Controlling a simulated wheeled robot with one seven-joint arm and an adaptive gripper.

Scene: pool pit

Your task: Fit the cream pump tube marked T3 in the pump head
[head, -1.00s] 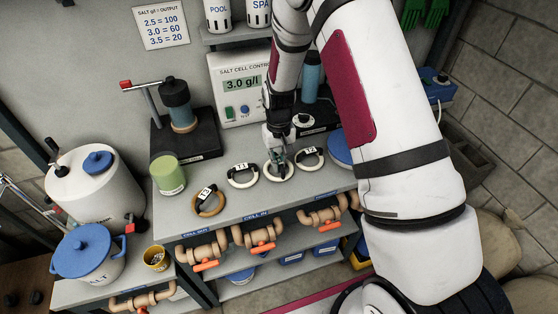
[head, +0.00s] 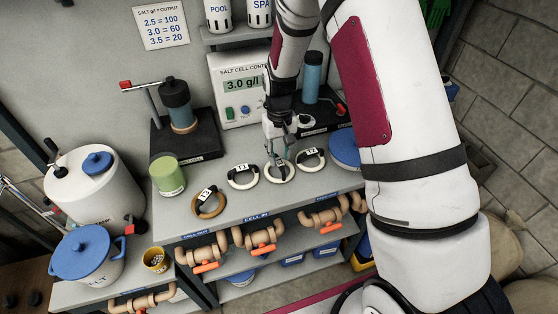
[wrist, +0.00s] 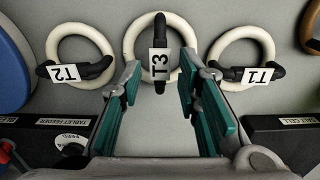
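The cream T3 tube (wrist: 132,38) is a ring with a black clip and a white T3 label, lying flat on the grey bench. It is the middle cream ring in the head view (head: 279,178). My gripper (wrist: 160,78) is open and empty, its teal-padded fingers apart on either side of the T3 label in the wrist view. In the head view, my gripper (head: 279,157) is over the ring; I cannot tell whether it touches. I cannot make out the pump head for certain.
Cream rings T1 (wrist: 268,40) and T2 (wrist: 52,45) lie close on either side. A brown ring (head: 208,212), a green cup (head: 167,175) and the salt cell controller (head: 228,68) stand nearby. Black bases (head: 180,142) stand behind. Pipes with orange valves (head: 263,249) run below the front edge.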

